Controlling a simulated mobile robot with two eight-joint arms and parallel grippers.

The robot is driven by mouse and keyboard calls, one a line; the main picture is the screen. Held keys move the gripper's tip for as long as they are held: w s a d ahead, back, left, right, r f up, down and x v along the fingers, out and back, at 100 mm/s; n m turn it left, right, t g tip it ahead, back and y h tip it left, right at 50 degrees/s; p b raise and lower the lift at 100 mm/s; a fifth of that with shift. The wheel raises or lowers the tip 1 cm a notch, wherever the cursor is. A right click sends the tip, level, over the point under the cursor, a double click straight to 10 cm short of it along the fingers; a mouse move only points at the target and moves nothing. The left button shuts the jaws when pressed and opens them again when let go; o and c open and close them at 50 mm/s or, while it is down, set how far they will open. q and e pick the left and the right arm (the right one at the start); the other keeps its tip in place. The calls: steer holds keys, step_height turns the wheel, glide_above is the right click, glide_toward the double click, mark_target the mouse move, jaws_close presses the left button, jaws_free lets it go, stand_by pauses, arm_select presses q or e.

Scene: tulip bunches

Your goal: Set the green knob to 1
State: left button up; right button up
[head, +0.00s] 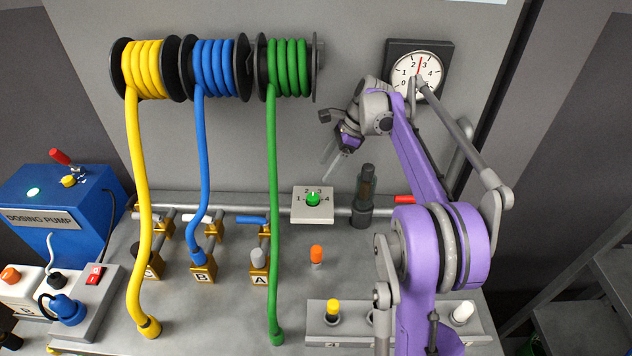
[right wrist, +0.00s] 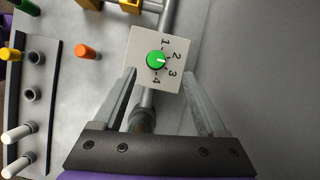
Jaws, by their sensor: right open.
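The green knob (head: 313,198) sits on a small white plate (head: 306,213) marked 1 to 4 on the bench. In the right wrist view the knob (right wrist: 157,60) shows a pale mark pointing roughly toward the 2 and 3 side; I cannot tell exactly which number. My right gripper (head: 331,160) is above the plate and slightly to the right, pointing down at it, open and empty. In the right wrist view its fingertips (right wrist: 159,72) lie either side of the plate, with the knob between and slightly ahead, apparently not touched. My left gripper is not in view.
A dark upright fitting (head: 364,195) stands just right of the plate on a pipe. The green hose (head: 272,200) hangs to the left. An orange-topped peg (head: 316,256) stands in front. A round gauge (head: 416,75) is on the wall.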

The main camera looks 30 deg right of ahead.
mark_target(314, 196)
steer(key=shift+g+h, duration=0.3)
steer(key=x, duration=1)
steer(key=shift+s+d+f, duration=0.1)
steer(key=shift+s+d, duration=0.1)
steer(key=shift+s, duration=0.05)
jaws_close()
